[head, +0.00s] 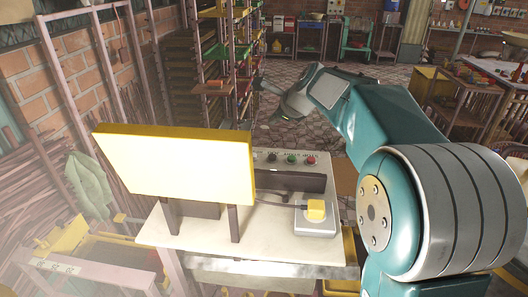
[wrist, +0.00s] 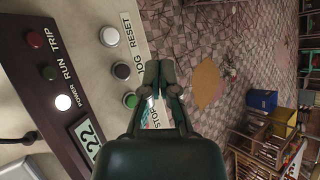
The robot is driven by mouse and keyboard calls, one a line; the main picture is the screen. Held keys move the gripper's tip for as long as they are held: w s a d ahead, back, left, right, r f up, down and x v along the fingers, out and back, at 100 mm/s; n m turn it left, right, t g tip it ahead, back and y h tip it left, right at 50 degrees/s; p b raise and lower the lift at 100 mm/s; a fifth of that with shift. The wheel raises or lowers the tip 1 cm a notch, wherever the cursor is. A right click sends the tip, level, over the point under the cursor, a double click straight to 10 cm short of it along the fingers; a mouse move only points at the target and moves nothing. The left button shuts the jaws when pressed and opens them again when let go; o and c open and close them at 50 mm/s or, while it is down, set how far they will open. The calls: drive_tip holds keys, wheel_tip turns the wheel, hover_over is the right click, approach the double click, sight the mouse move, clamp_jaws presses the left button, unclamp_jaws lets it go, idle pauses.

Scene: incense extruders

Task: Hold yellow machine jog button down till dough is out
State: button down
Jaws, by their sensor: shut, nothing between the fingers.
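The yellow machine (head: 175,165) stands in front of me in the head view, with a pale top and a big yellow panel. Its control face fills the left of the wrist view. The dark jog button (wrist: 122,70) sits beside the JOG label, between a white button (wrist: 109,36) by RESET and a green button (wrist: 130,100). My gripper (wrist: 160,68) is shut and empty, with its fingertips just right of the jog button in the picture. I see no contact with the button; the height above the face is unclear. I make out no dough.
Red, green and lit white lamps for trip, run and power (wrist: 63,102) line a dark strip beside a display (wrist: 88,138). Racks (head: 205,80) stand behind. Tiled floor lies open beyond.

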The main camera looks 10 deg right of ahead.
sight(274, 156)
drive_tip(key=shift+s+a+f, duration=0.1)
drive_tip(key=shift+a+f, duration=0.05)
drive_tip(key=shift+f, duration=0.7)
drive_tip(key=shift+a+f, duration=0.1)
drive_tip(key=shift+f, duration=0.75)
drive_tip(key=f, duration=0.2)
drive_tip(key=d+f, duration=0.1)
drive_tip(key=f, duration=0.1)
drive_tip(key=shift+f, duration=0.6)
drive_tip(key=shift+a+f, duration=0.1)
drive_tip(key=shift+a, duration=0.2)
drive_tip(key=shift+d, duration=0.15)
drive_tip(key=shift+f, duration=0.1)
drive_tip(key=shift+f, duration=0.25)
